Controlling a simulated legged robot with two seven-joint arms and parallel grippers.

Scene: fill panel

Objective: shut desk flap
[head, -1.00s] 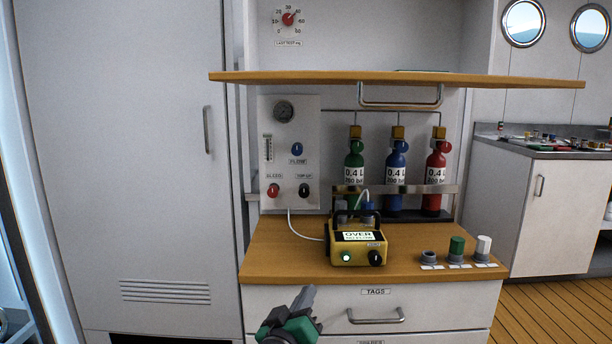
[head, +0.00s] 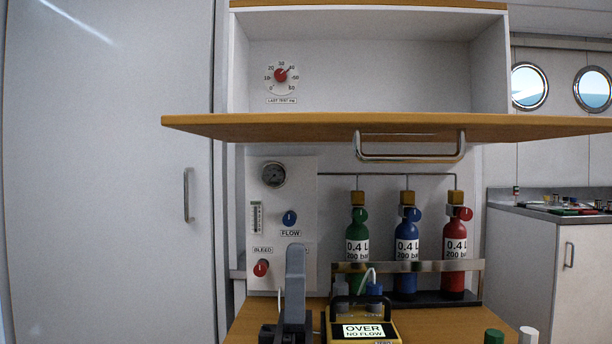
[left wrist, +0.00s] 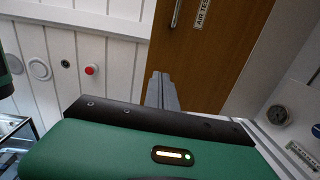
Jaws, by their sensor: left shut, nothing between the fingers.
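The desk flap (head: 300,124) is a wooden board that sticks out level towards me, below the open upper compartment. Its metal bar handle (head: 410,152) hangs from its underside. My left gripper (head: 294,258) is upright in front of the panel of gauges and knobs, below the flap and left of the handle, apart from both. Its fingers are shut and empty. The left wrist view shows the fingers (left wrist: 161,90) pointing towards the flap's wooden underside (left wrist: 212,50), with part of the handle (left wrist: 177,12) and a label. My right gripper is out of view.
Green, blue and red bottles (head: 406,245) stand in a rack under the flap. A yellow device (head: 360,328) sits on the wooden worktop (head: 450,325), right of my gripper. A tall pale cabinet door (head: 110,200) is at left. A counter (head: 525,240) stands at right.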

